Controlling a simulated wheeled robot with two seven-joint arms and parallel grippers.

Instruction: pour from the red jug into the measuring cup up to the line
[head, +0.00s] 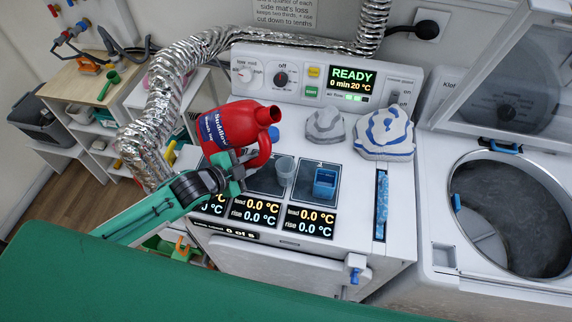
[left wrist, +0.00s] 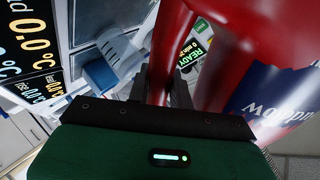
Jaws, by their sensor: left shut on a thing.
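The red jug (head: 228,127) has a blue label and is tilted, its open mouth toward the right, above the white machine top. My left gripper (head: 236,168) is shut on the jug's handle (head: 262,150). The jug fills the right of the left wrist view (left wrist: 240,60). A small translucent cup (head: 285,170), which looks like the measuring cup, stands on a dark pad below and right of the jug's mouth. It also shows in the left wrist view (left wrist: 115,47). I cannot make out its line or its liquid level. No stream shows from the jug. My right gripper is not in view.
A blue container (head: 325,182) stands on the pad right of the cup. Two grey-white lumps (head: 384,133) sit behind it. A silver hose (head: 160,110) arches behind the jug. An open top-loading washer (head: 510,215) is at the right.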

